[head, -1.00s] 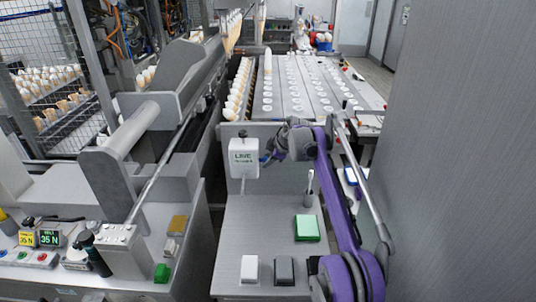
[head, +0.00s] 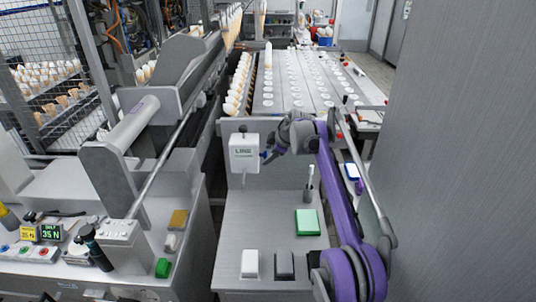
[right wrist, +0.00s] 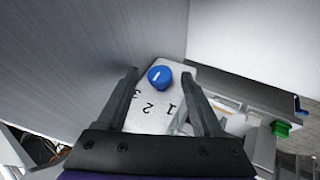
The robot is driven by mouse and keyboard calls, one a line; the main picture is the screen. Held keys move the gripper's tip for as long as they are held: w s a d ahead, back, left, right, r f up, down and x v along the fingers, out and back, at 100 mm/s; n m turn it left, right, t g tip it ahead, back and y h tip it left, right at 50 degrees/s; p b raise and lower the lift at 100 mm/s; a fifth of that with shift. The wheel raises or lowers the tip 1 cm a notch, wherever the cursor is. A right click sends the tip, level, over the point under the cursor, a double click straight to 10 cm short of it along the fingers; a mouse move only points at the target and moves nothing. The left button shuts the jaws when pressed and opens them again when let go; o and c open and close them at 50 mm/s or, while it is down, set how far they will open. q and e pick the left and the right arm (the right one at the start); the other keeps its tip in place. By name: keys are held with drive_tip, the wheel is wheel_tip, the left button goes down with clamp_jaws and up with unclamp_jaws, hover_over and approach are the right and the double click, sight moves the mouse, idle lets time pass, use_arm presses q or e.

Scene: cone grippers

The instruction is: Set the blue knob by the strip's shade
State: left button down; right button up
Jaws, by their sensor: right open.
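The blue knob (right wrist: 160,76) sits on a pale panel (right wrist: 152,119) marked 1, 2 and 3 in the right wrist view. A short white line shows on the knob; I cannot tell which number it marks. My right gripper (right wrist: 159,74) is open, one finger on each side of the knob, and no contact is visible. In the head view my right gripper (head: 267,156) is at the right side of the white box (head: 244,151) labelled LINE, where a bit of blue shows. I cannot make out a strip for certain. My left gripper is not in view.
A green pad (head: 307,222), a white block (head: 250,264) and a dark grey block (head: 284,264) lie on the grey bench (head: 236,214). A small holder with a stick (head: 309,181) stands behind the pad. A tall grey wall (head: 460,160) closes the right side.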

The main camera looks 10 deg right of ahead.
drive_tip(key=v, duration=1)
